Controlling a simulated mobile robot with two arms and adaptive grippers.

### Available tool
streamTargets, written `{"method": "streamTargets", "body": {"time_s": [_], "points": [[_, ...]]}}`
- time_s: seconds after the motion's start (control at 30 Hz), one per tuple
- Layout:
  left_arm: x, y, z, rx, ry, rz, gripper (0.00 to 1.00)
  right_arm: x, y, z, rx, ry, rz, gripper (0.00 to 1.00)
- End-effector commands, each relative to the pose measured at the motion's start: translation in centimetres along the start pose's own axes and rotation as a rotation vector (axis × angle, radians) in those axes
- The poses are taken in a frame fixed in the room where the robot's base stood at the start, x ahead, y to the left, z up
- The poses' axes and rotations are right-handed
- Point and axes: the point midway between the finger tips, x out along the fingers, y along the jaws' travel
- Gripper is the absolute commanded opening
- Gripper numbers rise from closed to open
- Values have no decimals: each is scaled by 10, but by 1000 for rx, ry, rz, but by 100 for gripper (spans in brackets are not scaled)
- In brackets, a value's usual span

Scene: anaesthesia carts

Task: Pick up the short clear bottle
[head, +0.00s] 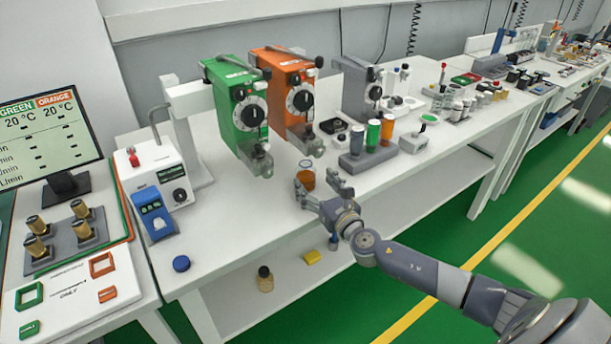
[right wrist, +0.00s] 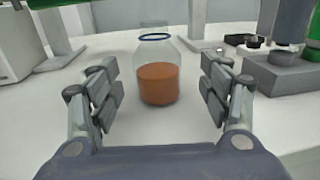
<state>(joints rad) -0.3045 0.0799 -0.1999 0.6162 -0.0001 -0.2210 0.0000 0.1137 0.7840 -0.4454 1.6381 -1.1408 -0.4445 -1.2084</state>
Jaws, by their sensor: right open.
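The short clear bottle (right wrist: 158,84) stands upright on the white table, with orange-brown liquid in its lower part and a dark blue ring at its neck. In the head view the bottle (head: 306,179) is near the table's front edge, below the orange machine. My right gripper (head: 318,190) is open and close to it. In the right wrist view my right gripper's (right wrist: 160,92) fingers are on either side of the view, with the bottle centred ahead between them and gaps on both sides. My left gripper is not in view.
A green machine (head: 236,110) and an orange machine (head: 288,95) stand behind the bottle. A grey rack with coloured tubes (head: 368,158) is to the right. A blue cap (head: 181,263) lies at the left front. The table around the bottle is clear.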

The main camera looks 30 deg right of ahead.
Motion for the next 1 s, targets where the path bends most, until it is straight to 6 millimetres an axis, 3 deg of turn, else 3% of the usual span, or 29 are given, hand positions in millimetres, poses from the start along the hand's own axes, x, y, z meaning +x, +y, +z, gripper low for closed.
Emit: {"method": "streamTargets", "body": {"time_s": [0.4, 0.73, 0.77, 0.97, 1.0], "points": [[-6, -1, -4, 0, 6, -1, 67, 46, 4, 3, 2, 0, 0, 71], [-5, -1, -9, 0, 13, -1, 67, 53, 4, 3, 1, 1, 2, 71], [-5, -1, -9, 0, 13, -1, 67, 53, 4, 3, 1, 1, 2, 69], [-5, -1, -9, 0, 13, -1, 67, 53, 4, 3, 1, 1, 1, 24], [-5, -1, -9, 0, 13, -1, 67, 53, 4, 3, 1, 1, 1, 22]]}}
